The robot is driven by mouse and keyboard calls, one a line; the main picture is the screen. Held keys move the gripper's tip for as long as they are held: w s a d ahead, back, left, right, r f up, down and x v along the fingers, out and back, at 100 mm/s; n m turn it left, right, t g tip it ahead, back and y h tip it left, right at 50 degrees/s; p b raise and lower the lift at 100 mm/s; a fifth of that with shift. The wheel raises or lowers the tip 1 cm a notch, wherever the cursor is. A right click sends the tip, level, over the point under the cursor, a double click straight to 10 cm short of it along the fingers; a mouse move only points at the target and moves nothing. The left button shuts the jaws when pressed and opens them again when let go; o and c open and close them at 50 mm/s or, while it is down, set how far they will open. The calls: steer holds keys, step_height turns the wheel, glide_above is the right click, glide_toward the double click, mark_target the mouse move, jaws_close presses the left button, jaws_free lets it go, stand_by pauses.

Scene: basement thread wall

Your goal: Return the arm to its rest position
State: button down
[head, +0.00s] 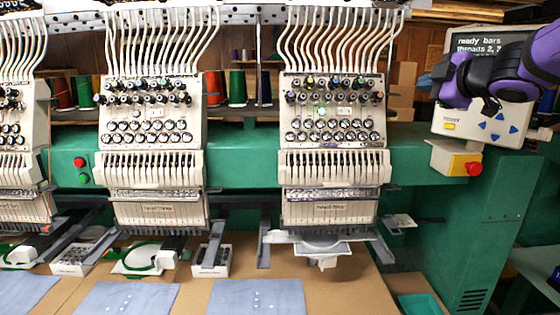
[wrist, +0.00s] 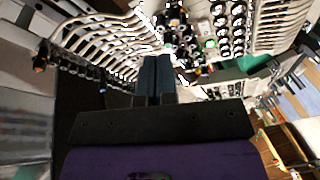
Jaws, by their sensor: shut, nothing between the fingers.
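My purple and black arm (head: 500,72) reaches in from the right edge of the head view, raised in front of the control panel (head: 468,122). It covers part of the panel's screen, where "ready bars" and "threads 2" can be read. In the wrist view my gripper (wrist: 154,62) has its two dark fingers together, with nothing between them. Beyond the fingertips is an embroidery head with thread tubes and knobs, tilted in this view. My gripper touches nothing that I can make out.
Embroidery heads (head: 332,130) stand along the green machine beam (head: 245,150). A red stop button (head: 473,169) sits below the panel. Blue cloths (head: 258,297) lie on the brown table (head: 345,292). Coloured thread cones (head: 237,87) stand behind. A teal tray (head: 422,304) is at the lower right.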

steer(key=s+d+f+m+g+h, duration=0.1)
steer(key=s+d+f+m+h, duration=0.15)
steer(key=s+m+h, duration=0.45)
steer(key=s+a+f+m+g+y, duration=0.1)
steer(key=s+f+m+g, duration=0.3)
steer(key=s, duration=0.7)
steer(key=s+a+f+m+g+y, duration=0.1)
steer(key=s+a+f+m+g, duration=0.3)
steer(key=s+f, duration=0.4)
steer(key=s+m+g, duration=0.1)
steer(key=s, duration=0.2)
steer(key=shift+s+f+y, duration=0.3)
steer(key=shift+s+f, duration=0.05)
